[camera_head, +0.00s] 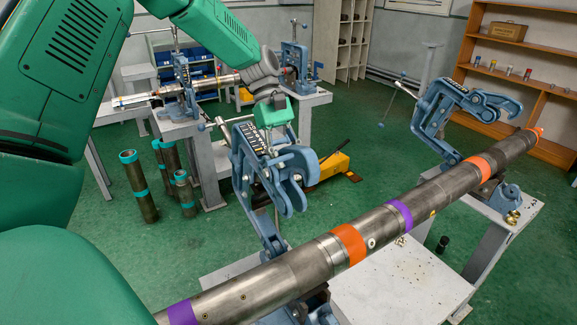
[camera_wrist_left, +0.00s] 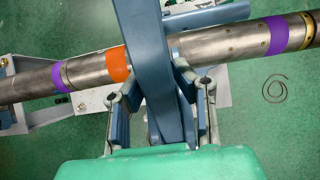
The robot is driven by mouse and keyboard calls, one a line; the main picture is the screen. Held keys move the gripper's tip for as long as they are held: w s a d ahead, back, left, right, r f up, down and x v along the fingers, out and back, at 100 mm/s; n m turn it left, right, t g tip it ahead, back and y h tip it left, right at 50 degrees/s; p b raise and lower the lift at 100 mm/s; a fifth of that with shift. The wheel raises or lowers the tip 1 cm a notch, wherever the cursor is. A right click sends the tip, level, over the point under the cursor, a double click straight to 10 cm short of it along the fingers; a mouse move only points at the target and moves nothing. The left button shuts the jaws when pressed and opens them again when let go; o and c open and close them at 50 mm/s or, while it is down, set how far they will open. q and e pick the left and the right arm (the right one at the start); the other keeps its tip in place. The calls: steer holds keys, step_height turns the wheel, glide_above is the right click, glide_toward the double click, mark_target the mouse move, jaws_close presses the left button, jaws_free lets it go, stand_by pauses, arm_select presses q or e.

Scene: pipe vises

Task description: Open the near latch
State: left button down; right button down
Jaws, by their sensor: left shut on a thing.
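The near latch (camera_head: 265,165) is a blue-grey clamp arm with a hooked end. In the head view it stands tilted up on its hinge, clear of the top of the long steel pipe (camera_head: 300,270). My left gripper (camera_head: 273,118) is at the latch's upper back side, its fingertips mostly hidden behind the latch. In the left wrist view, the two fingers (camera_wrist_left: 155,88) lie on either side of the blue latch arm (camera_wrist_left: 148,45) and are shut on it. The pipe runs across behind them. My right gripper is not in view.
The far latch (camera_head: 455,110) also stands raised beside the pipe. A pale work table (camera_head: 400,285) is under the pipe. Behind are another vise bench (camera_head: 185,125), upright short pipes (camera_head: 139,187) and a yellow tool (camera_head: 330,167). A wooden shelf (camera_head: 545,90) stands at right.

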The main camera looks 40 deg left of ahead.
arm_select(q)
steer(key=shift+w+a+r+g+h, duration=0.15)
steer(key=shift+w+a+r+h, duration=0.05)
steer(key=shift+r+h, duration=0.25)
steer(key=shift+w+a+r+g+h, duration=0.15)
steer(key=shift+a+r+h, duration=0.05)
steer(key=shift+r+h, duration=0.2)
steer(key=c, duration=1.5)
jaws_free()
steer(key=shift+o, duration=0.8)
steer(key=shift+s+d+r, duration=0.1)
steer(key=shift+s+d, duration=0.1)
steer(key=shift+d, duration=0.25)
steer(key=shift+w+a+r, duration=0.1)
steer(key=shift+w+a, duration=0.05)
steer(key=shift+a, duration=0.1)
steer(key=v, duration=1.1)
steer(key=shift+r, duration=0.3)
